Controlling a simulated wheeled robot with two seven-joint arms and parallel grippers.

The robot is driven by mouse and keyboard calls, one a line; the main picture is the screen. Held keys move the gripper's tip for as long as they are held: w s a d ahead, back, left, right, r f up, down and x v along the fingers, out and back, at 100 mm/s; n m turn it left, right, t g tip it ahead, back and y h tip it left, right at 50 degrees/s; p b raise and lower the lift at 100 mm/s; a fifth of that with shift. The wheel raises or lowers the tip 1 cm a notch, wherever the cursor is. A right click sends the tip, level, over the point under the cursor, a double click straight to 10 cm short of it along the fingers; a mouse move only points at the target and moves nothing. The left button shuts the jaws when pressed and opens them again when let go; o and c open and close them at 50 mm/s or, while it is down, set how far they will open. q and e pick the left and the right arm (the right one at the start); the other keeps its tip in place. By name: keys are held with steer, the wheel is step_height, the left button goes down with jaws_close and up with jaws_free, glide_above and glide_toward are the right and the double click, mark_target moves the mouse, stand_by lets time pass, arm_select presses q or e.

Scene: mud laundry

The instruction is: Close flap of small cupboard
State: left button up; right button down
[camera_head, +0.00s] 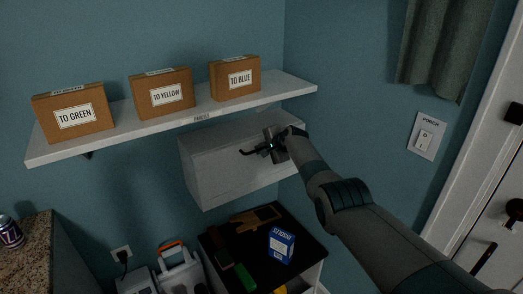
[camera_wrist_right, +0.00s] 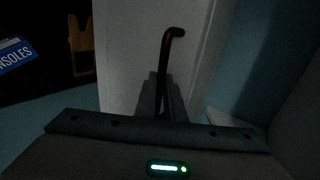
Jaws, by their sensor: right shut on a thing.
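The small cupboard (camera_head: 235,178) is a white box on the wall under the shelf. Its pale flap (camera_head: 213,157) faces the room; how far it stands open is hard to tell in the dim light. A dark bar handle (camera_head: 248,152) sticks out by the flap, and it also shows in the right wrist view (camera_wrist_right: 166,50) in front of a white panel (camera_wrist_right: 125,50). My right gripper (camera_head: 271,147) is at the cupboard's right part, shut on the handle, with its fingers (camera_wrist_right: 161,98) around the bar. My left gripper is out of view.
A white shelf (camera_head: 290,88) above carries cartons labelled green (camera_head: 74,114), yellow (camera_head: 163,93) and blue (camera_head: 236,79). Below stands a dark-topped unit (camera_head: 310,246) with a blue box (camera_head: 281,246) and other items. A door (camera_head: 480,190) is at the right.

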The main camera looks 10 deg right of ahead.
steer(key=c, duration=2.1)
jaws_free()
steer(key=shift+w+a+r, duration=0.15)
steer(key=shift+w+r, duration=0.05)
steer(key=shift+r, duration=0.55)
steer(key=shift+s+d+r+p, duration=0.1)
steer(key=shift+s+d+p, duration=0.1)
steer(key=shift+p, duration=0.5)
steer(key=v, duration=0.5)
steer(key=b+v, duration=0.1)
steer(key=v, duration=0.5)
steer(key=f+v, duration=0.1)
steer(key=v, duration=0.4)
steer(key=shift+s+d, duration=0.2)
steer(key=shift+s, duration=0.35)
